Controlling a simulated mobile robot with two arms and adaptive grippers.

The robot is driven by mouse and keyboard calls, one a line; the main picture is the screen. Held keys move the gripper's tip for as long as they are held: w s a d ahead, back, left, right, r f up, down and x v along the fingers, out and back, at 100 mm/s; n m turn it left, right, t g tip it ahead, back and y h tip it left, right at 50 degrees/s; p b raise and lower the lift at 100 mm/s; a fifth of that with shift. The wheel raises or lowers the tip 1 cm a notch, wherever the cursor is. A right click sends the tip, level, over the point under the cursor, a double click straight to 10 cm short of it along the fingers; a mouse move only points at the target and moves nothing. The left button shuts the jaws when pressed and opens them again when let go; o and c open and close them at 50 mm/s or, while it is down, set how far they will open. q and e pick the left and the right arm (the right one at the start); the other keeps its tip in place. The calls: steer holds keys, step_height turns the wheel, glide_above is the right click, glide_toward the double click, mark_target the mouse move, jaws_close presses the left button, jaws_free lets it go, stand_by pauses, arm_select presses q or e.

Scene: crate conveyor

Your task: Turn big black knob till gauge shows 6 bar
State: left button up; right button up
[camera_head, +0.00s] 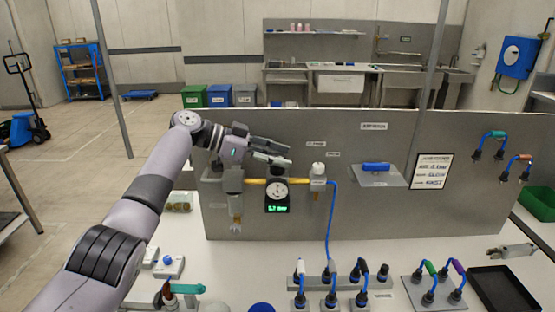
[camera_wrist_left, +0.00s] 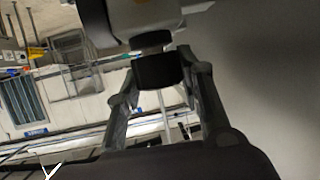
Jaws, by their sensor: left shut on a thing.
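My left gripper (camera_head: 268,152) is at the upper left of the grey panel, just above the air line. In the left wrist view, its two fingers (camera_wrist_left: 158,78) are closed on either side of the big black knob (camera_wrist_left: 160,71). The pale regulator body shows beyond the knob. My right gripper is not clearly in view.
A valve with a white top (camera_head: 318,170) and blue hose stands right of the gauge. Several hose couplings (camera_head: 330,279) and a black tray (camera_head: 502,290) occupy the bench front.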

arm_select(q)
steer(key=shift+f, duration=0.15)
steer(key=o, duration=1.2)
steer(key=v, duration=1.2)
steer(key=shift+w, duration=0.1)
